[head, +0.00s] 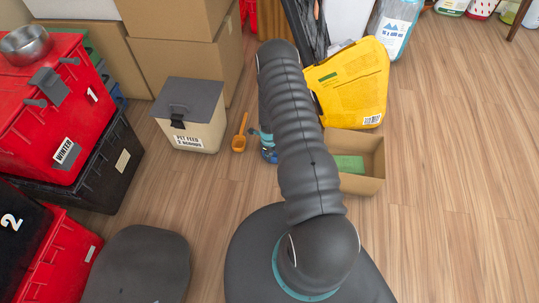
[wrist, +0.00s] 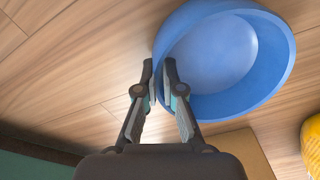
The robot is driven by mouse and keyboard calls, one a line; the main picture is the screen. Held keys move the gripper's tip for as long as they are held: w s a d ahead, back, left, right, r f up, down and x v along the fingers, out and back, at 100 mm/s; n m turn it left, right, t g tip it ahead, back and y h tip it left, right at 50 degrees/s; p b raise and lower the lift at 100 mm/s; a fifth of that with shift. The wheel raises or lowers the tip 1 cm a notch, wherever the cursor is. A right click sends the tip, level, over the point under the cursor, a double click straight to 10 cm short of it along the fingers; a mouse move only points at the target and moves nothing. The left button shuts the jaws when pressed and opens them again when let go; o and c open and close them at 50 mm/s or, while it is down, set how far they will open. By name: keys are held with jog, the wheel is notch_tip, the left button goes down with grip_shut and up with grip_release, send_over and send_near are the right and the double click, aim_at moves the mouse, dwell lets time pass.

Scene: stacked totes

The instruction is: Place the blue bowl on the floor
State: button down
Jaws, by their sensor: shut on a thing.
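The blue bowl (wrist: 283,75) shows large in the wrist view, its pale inside facing the camera. My gripper (wrist: 159,72) is shut on the bowl's left rim, one finger on each side of the wall. The wood floor (wrist: 75,65) lies behind the bowl; I cannot tell whether the bowl touches it. In the head view my arm hides most of the gripper and the bowl; only a small patch of blue and teal shows left of the arm.
An orange scoop (head: 240,137) and a pet feed bin (head: 191,116) stand left of my arm. An open cardboard box (head: 364,183) and a yellow container (head: 349,86) are right of it. Stacked totes (head: 39,128) fill the left. Floor at right (head: 460,180) is clear.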

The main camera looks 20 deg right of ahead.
jog(key=shift+f, duration=0.1)
jog(key=c, duration=1.3)
grip_release()
